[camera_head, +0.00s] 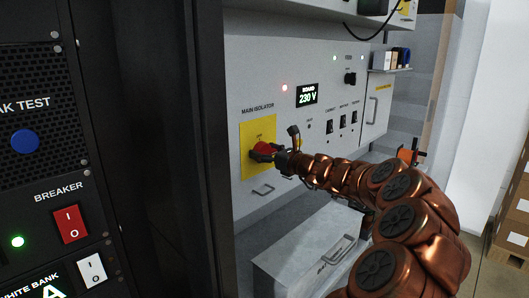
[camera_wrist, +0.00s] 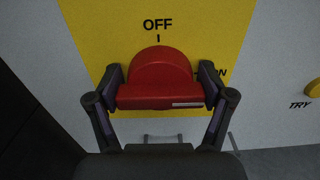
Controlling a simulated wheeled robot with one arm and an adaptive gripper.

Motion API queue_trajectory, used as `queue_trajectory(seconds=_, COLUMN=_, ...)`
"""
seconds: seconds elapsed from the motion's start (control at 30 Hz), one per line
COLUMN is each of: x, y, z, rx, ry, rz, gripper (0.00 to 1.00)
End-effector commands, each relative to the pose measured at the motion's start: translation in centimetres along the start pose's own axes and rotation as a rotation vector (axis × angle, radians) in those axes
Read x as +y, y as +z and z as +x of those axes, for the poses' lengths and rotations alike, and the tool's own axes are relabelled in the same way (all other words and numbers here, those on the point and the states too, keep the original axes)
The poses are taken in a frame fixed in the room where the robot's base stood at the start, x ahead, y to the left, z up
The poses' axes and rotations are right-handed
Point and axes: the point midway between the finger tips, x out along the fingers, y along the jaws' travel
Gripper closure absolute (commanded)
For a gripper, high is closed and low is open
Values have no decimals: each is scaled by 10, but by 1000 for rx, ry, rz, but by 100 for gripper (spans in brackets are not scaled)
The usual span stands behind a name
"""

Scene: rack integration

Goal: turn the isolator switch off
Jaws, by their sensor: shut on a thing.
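The isolator switch is a red rotary knob (camera_wrist: 160,70) on a yellow plate (camera_wrist: 85,28) in the wrist view. OFF is printed above it with a short tick. ON is at its right, partly hidden by a finger. The knob's grip bar lies level, with a white mark (camera_wrist: 187,105) near its right end, on the ON side. My gripper (camera_wrist: 159,84) is shut on the knob, one finger at each end of the bar. In the head view the red knob (camera_head: 265,147) sits under the MAIN ISOLATOR label, with my gripper (camera_head: 263,153) on it.
The board display (camera_head: 307,95) reads 230 V, with a lit red lamp (camera_head: 284,88) beside it. Smaller black switches (camera_head: 343,121) are to the right. A grey metal box (camera_head: 300,255) stands below. A black rack with a red breaker (camera_head: 70,223) is close at left.

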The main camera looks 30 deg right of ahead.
Motion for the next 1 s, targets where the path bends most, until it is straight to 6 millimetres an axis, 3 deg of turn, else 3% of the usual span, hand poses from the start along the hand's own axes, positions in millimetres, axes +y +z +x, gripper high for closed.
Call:
queue_trajectory(seconds=0.37, x=1, y=-3, z=0, rx=-2, ry=0, rz=-115, gripper=54)
queue_trajectory(seconds=1.0, x=5, y=-8, z=1, rx=-2, ry=0, rz=-690, gripper=54)
